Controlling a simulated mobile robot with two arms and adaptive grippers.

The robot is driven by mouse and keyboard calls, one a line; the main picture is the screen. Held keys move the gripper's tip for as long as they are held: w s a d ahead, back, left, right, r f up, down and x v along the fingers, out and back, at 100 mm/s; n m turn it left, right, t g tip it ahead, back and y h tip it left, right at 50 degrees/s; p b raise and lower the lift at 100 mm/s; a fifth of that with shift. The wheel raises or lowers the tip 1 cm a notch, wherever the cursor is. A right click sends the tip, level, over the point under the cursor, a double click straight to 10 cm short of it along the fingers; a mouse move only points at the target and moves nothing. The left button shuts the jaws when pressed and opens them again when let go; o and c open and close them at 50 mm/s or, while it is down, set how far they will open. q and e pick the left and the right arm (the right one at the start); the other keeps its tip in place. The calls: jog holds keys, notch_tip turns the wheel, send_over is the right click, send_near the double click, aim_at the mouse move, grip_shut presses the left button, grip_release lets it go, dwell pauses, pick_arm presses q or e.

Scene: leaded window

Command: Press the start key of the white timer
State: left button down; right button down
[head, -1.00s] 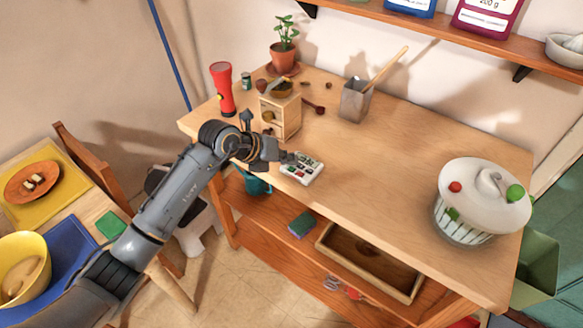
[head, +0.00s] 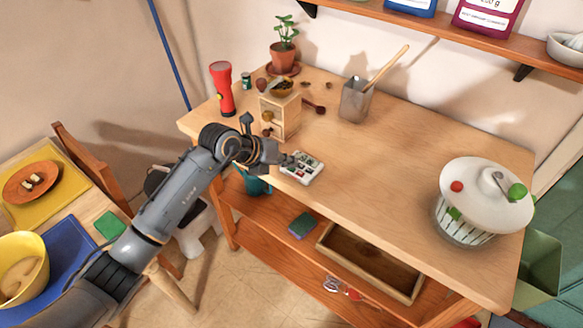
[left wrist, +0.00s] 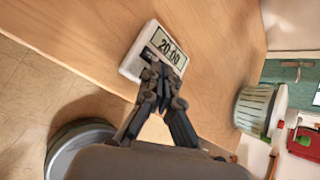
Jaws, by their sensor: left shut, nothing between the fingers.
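The white timer (head: 303,168) lies on the wooden table near its front left edge. In the left wrist view the timer (left wrist: 136,58) shows 20:00 on its display, and my fingers cover part of its lower face. My left gripper (head: 287,160) is at the timer's left end in the head view. In the left wrist view the left gripper (left wrist: 160,78) is shut and empty, with its tips over or against the timer's keys. I cannot tell whether they touch. The start key is not clearly visible. My right gripper is not in view.
A wooden box-shaped grinder (head: 280,113) stands close behind my left gripper, with a red flashlight (head: 222,88) to its left. A metal holder (head: 355,102) stands further back, and a white-lidded jar (head: 480,205) at the right. The table's middle is clear.

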aim_at(289, 171)
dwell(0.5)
pick_arm(q)
jog(key=shift+r+p, duration=0.55)
jog(key=shift+r, duration=0.1)
notch_tip(289, 171, up, 5)
jog(key=p, duration=0.3)
jog(key=shift+p, duration=0.4)
dwell(0.4)
